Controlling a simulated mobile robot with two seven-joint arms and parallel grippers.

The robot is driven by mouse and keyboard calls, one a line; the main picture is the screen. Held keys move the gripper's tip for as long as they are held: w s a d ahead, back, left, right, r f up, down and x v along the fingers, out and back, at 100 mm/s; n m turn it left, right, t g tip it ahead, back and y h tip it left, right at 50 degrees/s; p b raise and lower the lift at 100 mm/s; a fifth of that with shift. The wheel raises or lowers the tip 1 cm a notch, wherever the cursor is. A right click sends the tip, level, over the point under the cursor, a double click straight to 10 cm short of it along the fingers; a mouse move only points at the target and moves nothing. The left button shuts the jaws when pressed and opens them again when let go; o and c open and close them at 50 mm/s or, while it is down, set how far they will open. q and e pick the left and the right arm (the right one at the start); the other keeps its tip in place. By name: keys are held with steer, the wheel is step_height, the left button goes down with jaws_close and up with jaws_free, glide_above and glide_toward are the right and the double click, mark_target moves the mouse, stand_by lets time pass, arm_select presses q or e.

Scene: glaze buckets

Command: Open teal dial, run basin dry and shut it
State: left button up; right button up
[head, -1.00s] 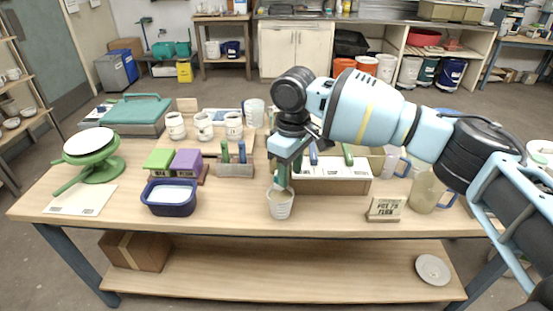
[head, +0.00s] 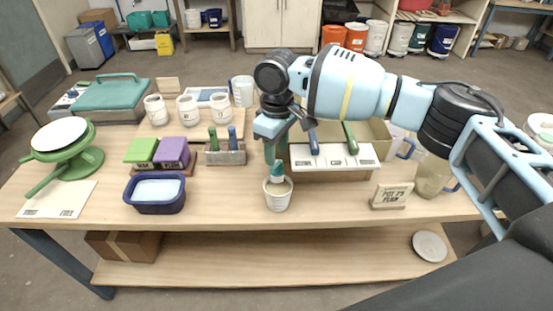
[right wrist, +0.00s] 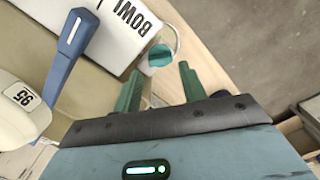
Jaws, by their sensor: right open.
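A small teal piece, which looks like the teal dial (head: 277,170), shows just above a white cup (head: 278,197) at the table's front edge. In the right wrist view the teal piece (right wrist: 160,55) lies within the cup's round rim. My right gripper (head: 275,150) is above it, fingers pointing down. Its green fingers (right wrist: 160,88) are apart and empty, with the teal piece beyond their tips. How far the dial is turned cannot be told. A dark blue basin (head: 154,208) with pale contents stands to the left. My left gripper is out of view.
A white panel (head: 334,160) with a blue lever (head: 313,137) and a green lever (head: 350,138) stands right of the gripper. Further right are a small sign (head: 391,196) and a jug (head: 432,176). The front table strip between basin and cup is clear.

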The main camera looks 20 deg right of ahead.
mark_target(277, 165)
steer(key=shift+f, duration=2)
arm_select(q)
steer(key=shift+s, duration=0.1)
arm_select(e)
steer(key=c, duration=0.7)
steer(key=shift+s+r+n+p, duration=0.15)
steer(key=shift+n+p, duration=0.15)
steer(key=shift+n, duration=1.6)
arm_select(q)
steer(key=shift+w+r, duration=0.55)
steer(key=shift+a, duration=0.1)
